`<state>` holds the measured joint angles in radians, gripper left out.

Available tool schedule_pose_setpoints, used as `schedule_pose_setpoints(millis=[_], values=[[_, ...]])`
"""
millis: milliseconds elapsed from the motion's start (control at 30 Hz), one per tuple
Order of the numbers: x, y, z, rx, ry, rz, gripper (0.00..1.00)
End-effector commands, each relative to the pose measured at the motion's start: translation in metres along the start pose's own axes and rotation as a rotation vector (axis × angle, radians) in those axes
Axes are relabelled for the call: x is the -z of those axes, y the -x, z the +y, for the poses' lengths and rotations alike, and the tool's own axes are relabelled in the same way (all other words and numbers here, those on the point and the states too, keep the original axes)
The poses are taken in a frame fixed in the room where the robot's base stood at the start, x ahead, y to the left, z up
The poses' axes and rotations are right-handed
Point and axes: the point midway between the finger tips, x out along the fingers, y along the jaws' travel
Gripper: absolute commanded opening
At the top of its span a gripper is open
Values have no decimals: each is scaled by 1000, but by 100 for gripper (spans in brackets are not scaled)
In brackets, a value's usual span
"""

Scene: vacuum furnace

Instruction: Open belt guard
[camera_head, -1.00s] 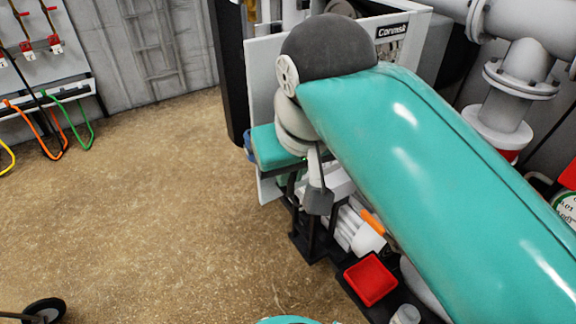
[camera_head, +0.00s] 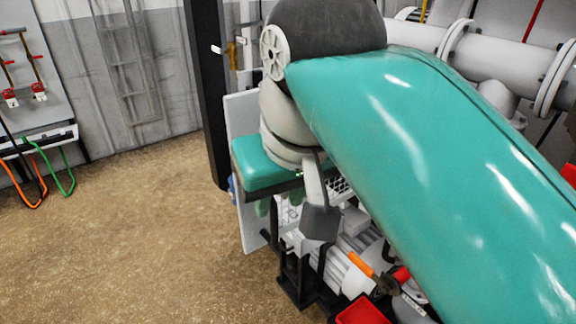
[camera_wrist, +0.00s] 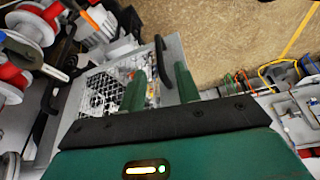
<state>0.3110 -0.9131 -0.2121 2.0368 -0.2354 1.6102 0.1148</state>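In the head view my gripper (camera_head: 274,206) points down beside the machine, partly hidden by my arm. Only a small piece of the mesh (camera_head: 341,187) shows there.
A finned motor (camera_head: 345,262) with an orange handle (camera_head: 361,264) and a red tray (camera_head: 362,313) stand close to my arm. Large grey pipes (camera_head: 490,50) run behind it. Hoses (camera_head: 40,172) hang at the far left. The brown floor at left is clear.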

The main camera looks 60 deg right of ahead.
Motion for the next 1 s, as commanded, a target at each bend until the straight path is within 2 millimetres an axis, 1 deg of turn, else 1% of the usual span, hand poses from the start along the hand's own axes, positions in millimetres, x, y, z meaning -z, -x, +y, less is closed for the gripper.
schedule_pose_setpoints(millis=[33, 200, 333, 500, 1000], values=[[1, 12, 0, 0, -1, 3, 33], [0, 46, 0, -1, -1, 2, 33], [0, 60, 0, 0, -1, 0, 33], [0, 66, 0, 0, 0, 0, 33], [0, 66, 0, 0, 0, 0, 33]])
